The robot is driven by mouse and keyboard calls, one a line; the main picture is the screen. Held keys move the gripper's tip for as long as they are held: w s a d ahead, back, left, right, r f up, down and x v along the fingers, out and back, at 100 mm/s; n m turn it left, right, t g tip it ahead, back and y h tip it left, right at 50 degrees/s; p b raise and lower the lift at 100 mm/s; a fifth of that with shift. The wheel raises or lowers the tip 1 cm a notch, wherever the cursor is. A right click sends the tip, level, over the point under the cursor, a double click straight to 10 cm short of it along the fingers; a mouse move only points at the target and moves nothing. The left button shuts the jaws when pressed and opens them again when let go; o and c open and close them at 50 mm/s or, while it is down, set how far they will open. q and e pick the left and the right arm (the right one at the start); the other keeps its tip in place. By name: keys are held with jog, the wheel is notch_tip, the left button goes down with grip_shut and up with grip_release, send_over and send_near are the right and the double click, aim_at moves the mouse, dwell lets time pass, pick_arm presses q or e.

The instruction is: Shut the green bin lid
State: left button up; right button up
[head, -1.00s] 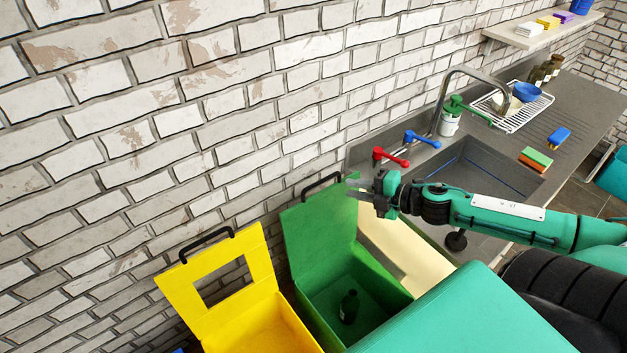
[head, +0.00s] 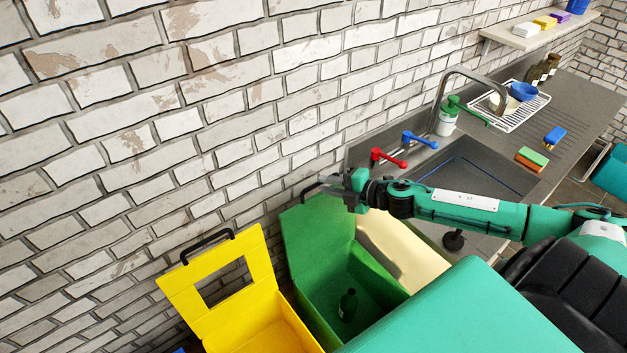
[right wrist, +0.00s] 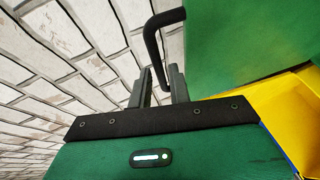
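The green bin (head: 382,281) stands open, its green lid (head: 316,236) raised and leaning back toward the brick wall. A black handle (head: 308,190) sits at the lid's top edge. My right gripper (head: 327,184) is open beside the handle, at the lid's upper edge. In the right wrist view the black handle (right wrist: 151,42) runs down between the two open fingers (right wrist: 159,72); I cannot tell whether they touch it. The green lid (right wrist: 240,45) fills the upper right there. My left gripper is not in view.
A dark green bottle (head: 348,305) is inside the green bin. An open yellow bin (head: 262,335) stands to its left, its lid (head: 190,285) raised. A counter with a sink (head: 480,180), red tap handle (head: 388,157) and blue tap handle (head: 420,139) lies behind my right arm.

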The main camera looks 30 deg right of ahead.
aim_at(321, 184)
jog(key=p+x, duration=0.1)
jog(key=x, duration=0.2)
jog(key=shift+w+r, duration=0.1)
jog(key=shift+p+x, duration=0.4)
jog(key=shift+x, duration=0.55)
grip_shut()
